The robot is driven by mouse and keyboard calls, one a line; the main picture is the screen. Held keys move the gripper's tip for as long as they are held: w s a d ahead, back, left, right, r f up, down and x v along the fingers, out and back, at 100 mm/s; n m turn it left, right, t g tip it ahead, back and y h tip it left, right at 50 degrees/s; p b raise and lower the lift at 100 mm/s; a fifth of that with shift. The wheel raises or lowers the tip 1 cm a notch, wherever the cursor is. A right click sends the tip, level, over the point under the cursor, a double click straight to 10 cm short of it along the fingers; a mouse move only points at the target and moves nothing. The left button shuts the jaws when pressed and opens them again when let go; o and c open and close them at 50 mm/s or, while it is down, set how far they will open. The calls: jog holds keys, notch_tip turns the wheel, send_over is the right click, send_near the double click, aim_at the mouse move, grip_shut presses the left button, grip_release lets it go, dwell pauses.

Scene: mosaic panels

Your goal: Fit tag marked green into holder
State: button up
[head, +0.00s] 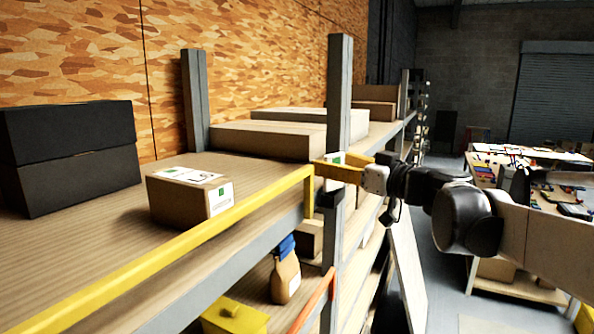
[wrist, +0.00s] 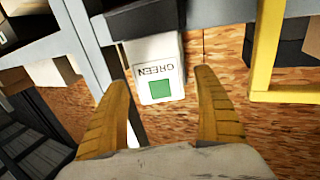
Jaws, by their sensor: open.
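The tag marked green (wrist: 158,78) is a white card with the word GREEN and a green square, upside down in the wrist view. In the head view a small part of the tag (head: 335,158) shows by the shelf post. My gripper (wrist: 165,78) has yellow fingers and is open around the tag; it also shows at the shelf's front edge in the head view (head: 350,170). I cannot make out the holder clearly.
A cardboard box (head: 190,192) with labels and black boxes (head: 70,155) stand on the shelf board. A yellow rail (head: 190,240) runs along its front edge. A grey post (head: 339,85) rises close to my gripper. A cluttered table (head: 520,165) stands at the right.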

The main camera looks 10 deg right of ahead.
jog(key=c, duration=1.1)
jog(key=shift+c, duration=0.2)
